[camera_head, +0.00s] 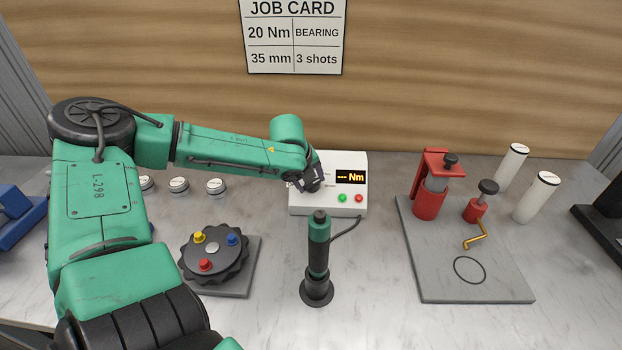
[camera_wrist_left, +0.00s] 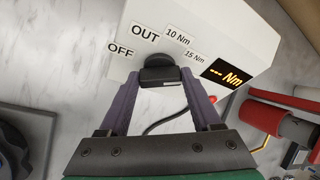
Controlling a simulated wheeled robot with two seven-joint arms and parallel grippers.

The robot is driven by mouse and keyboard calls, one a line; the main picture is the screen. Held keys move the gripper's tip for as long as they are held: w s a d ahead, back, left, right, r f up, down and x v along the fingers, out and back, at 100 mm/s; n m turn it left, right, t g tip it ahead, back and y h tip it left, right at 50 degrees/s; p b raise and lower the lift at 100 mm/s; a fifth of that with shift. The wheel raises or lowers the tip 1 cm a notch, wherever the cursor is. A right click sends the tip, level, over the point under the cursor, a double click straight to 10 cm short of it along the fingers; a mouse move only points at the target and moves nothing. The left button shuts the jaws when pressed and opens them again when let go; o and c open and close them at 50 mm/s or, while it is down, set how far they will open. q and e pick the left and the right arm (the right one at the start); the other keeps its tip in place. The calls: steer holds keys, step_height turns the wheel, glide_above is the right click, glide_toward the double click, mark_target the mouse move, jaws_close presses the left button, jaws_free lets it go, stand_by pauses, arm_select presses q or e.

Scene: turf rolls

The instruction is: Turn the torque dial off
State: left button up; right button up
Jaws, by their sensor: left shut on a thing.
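The white torque controller box (camera_head: 345,165) stands at the back middle of the bench. Its display (camera_head: 350,177) reads "--- Nm" in orange. In the left wrist view the black torque dial (camera_wrist_left: 160,70) sits on the box face (camera_wrist_left: 220,22), with labels OFF, OUT, 10 Nm and 15 Nm around it. My left gripper (camera_wrist_left: 160,82) is shut on the dial, one finger on each side. In the head view my left gripper (camera_head: 308,184) hides most of the dial. I cannot tell exactly which label the dial points to. My right gripper is not in view.
A green and black screwdriver (camera_head: 318,245) stands upright in front of the box. A black dial plate (camera_head: 213,253) with coloured knobs is to the left. A grey board (camera_head: 440,270) with red fixtures is to the right. A job card (camera_head: 295,38) hangs behind.

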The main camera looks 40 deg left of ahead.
arm_select(q)
steer(key=n+t, duration=0.1)
steer(key=n, duration=0.1)
steer(key=shift+r+n, duration=0.1)
steer(key=shift+n, duration=0.2)
steer(key=shift+s+r+n+t+p, duration=0.1)
steer(key=shift+n+t+p, duration=0.3)
steer(key=shift+n+p, duration=0.4)
steer(key=n+t+p, duration=0.1)
steer(key=n+p, duration=0.3)
steer(key=p, duration=0.2)
steer(key=shift+s, duration=0.15)
steer(key=shift+f+n+t+p, duration=0.35)
steer(key=shift+n+p, duration=0.3)
steer(key=shift+n, duration=0.45)
steer(key=n, duration=0.1)
steer(key=n+t, duration=0.1)
steer(key=n, duration=0.1)
steer(key=shift+s+d+f+n+y+p, duration=0.1)
steer(key=shift+s+f+n+y+p, duration=0.1)
steer(key=shift+n+y+p, duration=0.15)
steer(key=shift+f+n+t+y, duration=0.1)
steer(key=shift+n+t+y, duration=0.3)
steer(key=shift+n, duration=0.85)
steer(key=shift+d+n+y, duration=0.15)
steer(key=shift+n+y, duration=0.3)
steer(key=shift+n, duration=0.95)
steer(key=shift+f, duration=0.1)
